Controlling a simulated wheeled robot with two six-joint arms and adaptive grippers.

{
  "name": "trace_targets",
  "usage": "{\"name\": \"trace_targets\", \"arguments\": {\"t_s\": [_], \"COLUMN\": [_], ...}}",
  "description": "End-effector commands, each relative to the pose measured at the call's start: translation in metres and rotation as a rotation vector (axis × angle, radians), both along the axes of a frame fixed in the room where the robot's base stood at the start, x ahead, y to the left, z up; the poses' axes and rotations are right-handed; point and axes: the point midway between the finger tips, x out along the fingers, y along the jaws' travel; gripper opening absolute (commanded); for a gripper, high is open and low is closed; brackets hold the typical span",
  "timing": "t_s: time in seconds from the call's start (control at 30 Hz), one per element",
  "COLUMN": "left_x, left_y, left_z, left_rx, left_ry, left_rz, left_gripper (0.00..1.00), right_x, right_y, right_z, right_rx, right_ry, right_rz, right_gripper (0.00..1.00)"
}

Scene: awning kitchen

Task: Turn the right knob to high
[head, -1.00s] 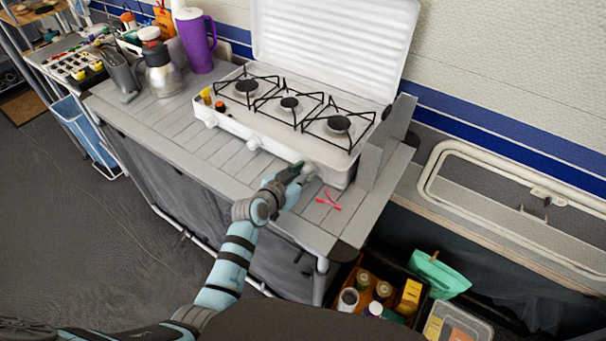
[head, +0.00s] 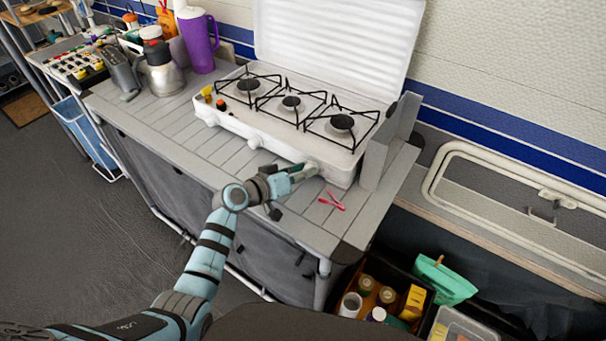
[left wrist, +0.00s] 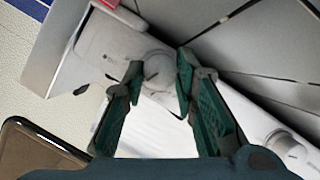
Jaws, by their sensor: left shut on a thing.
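The white camping stove (head: 225,122) stands on the slatted counter with its lid up. Its right knob (left wrist: 158,72) is a round white dial on the front panel, seen between my fingertips in the left wrist view. My left gripper (head: 306,170) is at the right end of the stove front, shut on this knob, with one dark green finger on each side in the left wrist view (left wrist: 160,66). In the head view the gripper mostly hides the right knob. The knob's setting cannot be read. My right gripper is not in view.
The middle knob (head: 254,143) is free, left of my gripper. Red tongs or a similar red item (head: 332,201) lie on the counter (head: 190,140) just right of it. A purple mug (head: 200,45) and a kettle (head: 162,78) stand at the left.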

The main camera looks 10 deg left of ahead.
Motion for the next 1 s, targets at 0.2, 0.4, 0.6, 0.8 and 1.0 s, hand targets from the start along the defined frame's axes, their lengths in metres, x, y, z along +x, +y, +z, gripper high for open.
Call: {"name": "trace_targets", "arguments": {"t_s": [0.2, 0.4, 0.6, 0.8, 1.0], "left_x": [-0.0006, -0.0006, -0.0004, -0.0003, -0.0004], "left_y": [0.0, 0.0, 0.0, 0.0001, -0.0003], "left_z": [-0.001, -0.0011, -0.0008, -0.0006, 0.0004], "left_rx": [-0.004, -0.003, -0.004, -0.003, 0.011], "left_ry": [0.005, 0.005, 0.004, 0.003, -0.003], "left_rz": [0.0, -0.001, 0.0, 0.0, 0.0], "left_gripper": [0.0, 0.29, 0.46, 0.46, 0.46], "right_x": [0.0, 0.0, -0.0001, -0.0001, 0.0], "right_y": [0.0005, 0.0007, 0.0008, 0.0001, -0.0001], "right_z": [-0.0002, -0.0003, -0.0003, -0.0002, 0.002], "right_rx": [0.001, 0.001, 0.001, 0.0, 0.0], "right_ry": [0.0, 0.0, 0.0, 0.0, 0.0], "right_rz": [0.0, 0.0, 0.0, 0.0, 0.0], "right_gripper": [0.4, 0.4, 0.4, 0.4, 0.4]}}
